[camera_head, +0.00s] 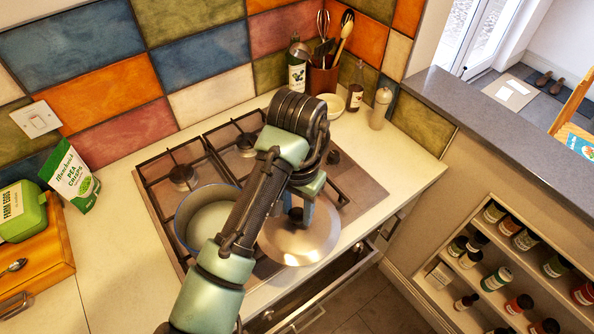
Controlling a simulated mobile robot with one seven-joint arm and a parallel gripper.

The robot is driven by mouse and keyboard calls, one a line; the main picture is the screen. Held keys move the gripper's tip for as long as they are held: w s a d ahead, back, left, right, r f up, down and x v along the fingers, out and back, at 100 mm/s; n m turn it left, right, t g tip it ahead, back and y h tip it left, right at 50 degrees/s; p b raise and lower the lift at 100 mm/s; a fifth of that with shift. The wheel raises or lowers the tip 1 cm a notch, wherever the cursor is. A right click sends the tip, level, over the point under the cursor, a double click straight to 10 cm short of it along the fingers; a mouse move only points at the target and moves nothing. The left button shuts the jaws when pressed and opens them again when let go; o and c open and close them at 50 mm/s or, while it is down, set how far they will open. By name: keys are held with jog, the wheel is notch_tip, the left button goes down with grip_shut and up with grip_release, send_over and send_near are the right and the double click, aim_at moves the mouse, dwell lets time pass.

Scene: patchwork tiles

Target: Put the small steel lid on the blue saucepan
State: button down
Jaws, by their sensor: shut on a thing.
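The blue saucepan (183,232) stands on the left front part of the hob, uncovered, with its pale inside showing. My arm hides its right side. The steel lid (298,248) is right of the saucepan, over the front right part of the hob, with its dark knob upward. My gripper (297,212) points down at the lid's middle and is shut on the lid by its knob. My wrist hides part of the lid's far side. I cannot tell whether the lid is clear of the hob.
The gas hob (362,190) has raised black grates. Behind it stand a utensil pot (322,80), bottles, a bowl (332,104) and a pepper mill (380,107). A green packet (72,178) and a wooden box (40,262) are at left. An open drawer (325,285) is below the counter's front.

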aim_at(298, 246)
jog(key=s+f, duration=0.1)
jog(key=s+n, duration=0.1)
jog(key=s, duration=0.1)
jog(key=shift+f, duration=0.4)
jog(key=f, duration=0.1)
jog(key=s+f+n, duration=0.2)
jog(key=f, duration=0.1)
jog(key=shift+f, duration=0.1)
jog(key=s+f+n, duration=0.3)
jog(key=s+f, duration=0.2)
